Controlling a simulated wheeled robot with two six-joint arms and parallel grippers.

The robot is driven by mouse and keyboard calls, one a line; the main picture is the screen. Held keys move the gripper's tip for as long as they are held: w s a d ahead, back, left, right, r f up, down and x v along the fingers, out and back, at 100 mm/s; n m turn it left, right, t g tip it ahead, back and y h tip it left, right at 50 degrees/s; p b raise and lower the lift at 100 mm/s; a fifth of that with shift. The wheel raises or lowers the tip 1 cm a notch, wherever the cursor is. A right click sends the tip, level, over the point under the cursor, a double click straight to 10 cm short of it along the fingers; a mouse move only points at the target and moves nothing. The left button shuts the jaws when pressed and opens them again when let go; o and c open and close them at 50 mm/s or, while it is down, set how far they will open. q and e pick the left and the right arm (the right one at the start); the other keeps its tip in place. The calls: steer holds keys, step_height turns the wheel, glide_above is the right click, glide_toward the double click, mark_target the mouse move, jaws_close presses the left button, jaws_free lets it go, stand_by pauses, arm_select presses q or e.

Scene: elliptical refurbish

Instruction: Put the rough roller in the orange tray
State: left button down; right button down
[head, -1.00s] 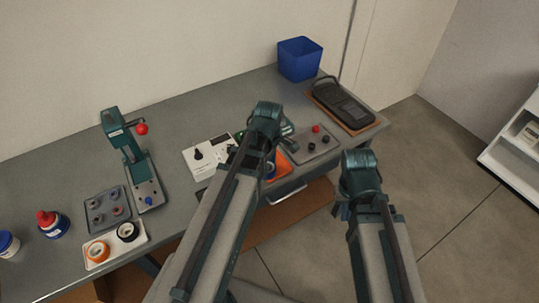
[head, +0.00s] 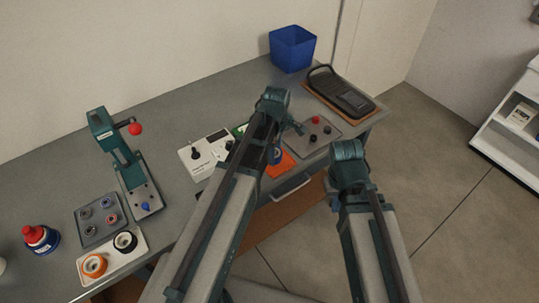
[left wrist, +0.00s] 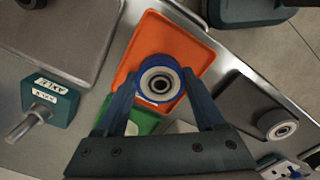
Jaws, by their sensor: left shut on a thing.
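My left gripper (left wrist: 159,78) is shut on a roller (left wrist: 161,86) with a blue rim, a pale ring and a dark centre. I cannot tell whether its surface is rough. In the left wrist view the roller overlaps the orange tray (left wrist: 190,50); whether it touches the tray is unclear. In the head view the blue roller (head: 275,155) shows below my left wrist, in front of the orange tray (head: 279,168). The fingertips are largely hidden there. My right arm shows at the right in the head view, but its gripper is out of sight.
Beside the orange tray are a green tray (left wrist: 146,121) and a teal labelled block (left wrist: 46,101). Another roller (left wrist: 277,126) sits at the right. A grey tray (head: 318,137) with knobs, a white box (head: 200,158), a teal press (head: 122,160) and a blue bin (head: 292,48) stand on the bench.

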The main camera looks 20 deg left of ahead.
arm_select(q)
steer(key=shift+f, duration=0.25)
steer(key=shift+d+r, duration=0.1)
arm_select(e)
steer(key=shift+f, duration=0.2)
arm_select(q)
steer(key=shift+f, duration=0.25)
jaws_free()
steer(key=shift+r, duration=0.1)
arm_select(e)
steer(key=shift+f, duration=0.15)
arm_select(q)
step_height(320, 180, up, 12)
steer(key=p, duration=1.2)
steer(key=shift+r, duration=0.15)
arm_select(e)
step_height(320, 180, up, 12)
steer(key=shift+r, duration=0.2)
